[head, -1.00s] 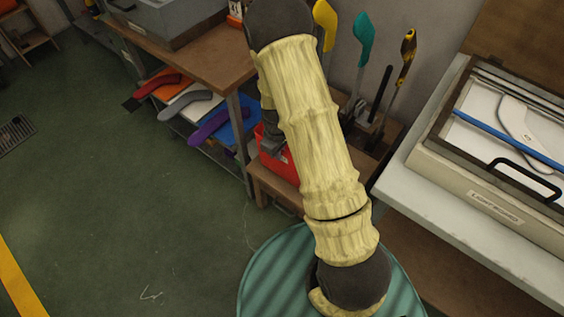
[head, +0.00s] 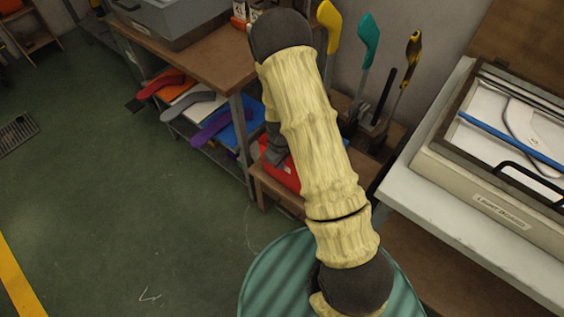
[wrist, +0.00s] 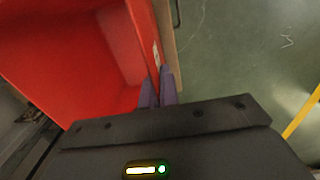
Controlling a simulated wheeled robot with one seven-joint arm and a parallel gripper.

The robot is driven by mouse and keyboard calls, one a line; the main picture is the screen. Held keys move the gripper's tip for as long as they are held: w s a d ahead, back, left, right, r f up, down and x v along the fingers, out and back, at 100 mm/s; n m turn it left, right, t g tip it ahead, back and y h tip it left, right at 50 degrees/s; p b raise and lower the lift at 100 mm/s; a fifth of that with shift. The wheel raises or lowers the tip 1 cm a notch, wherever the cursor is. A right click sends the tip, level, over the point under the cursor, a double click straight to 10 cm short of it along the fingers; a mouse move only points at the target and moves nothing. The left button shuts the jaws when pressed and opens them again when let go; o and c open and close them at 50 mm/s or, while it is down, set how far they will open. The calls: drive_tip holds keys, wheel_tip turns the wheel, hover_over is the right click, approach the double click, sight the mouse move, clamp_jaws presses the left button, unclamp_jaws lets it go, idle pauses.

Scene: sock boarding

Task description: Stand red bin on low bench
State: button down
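The red bin (head: 284,174) is partly hidden behind my arm in the head view, at the left end of the low brown bench (head: 268,191). It appears to be at or just above the bench top; I cannot tell whether it touches. In the wrist view the red bin (wrist: 75,45) fills the upper left and looks empty where its inside shows. My gripper (wrist: 160,88) has its two purple fingers close together on either side of the bin's wall. In the head view the fingers are hidden. A brown edge, likely the bench's, shows beside the bin in the wrist view.
A taller brown table (head: 205,62) with a lower shelf of coloured boards is at left. A pale counter (head: 440,215) holds a box at right. Green floor is clear at left.

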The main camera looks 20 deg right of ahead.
drive_tip(key=shift+f, duration=0.15)
drive_tip(key=c, duration=1.7)
unclamp_jaws()
drive_tip(key=r+p, duration=0.1)
drive_tip(key=r, duration=0.5)
drive_tip(key=r+p, duration=0.2)
drive_tip(key=r, duration=0.4)
drive_tip(key=shift+s+a+r, duration=0.15)
drive_tip(key=shift+a+r, duration=0.05)
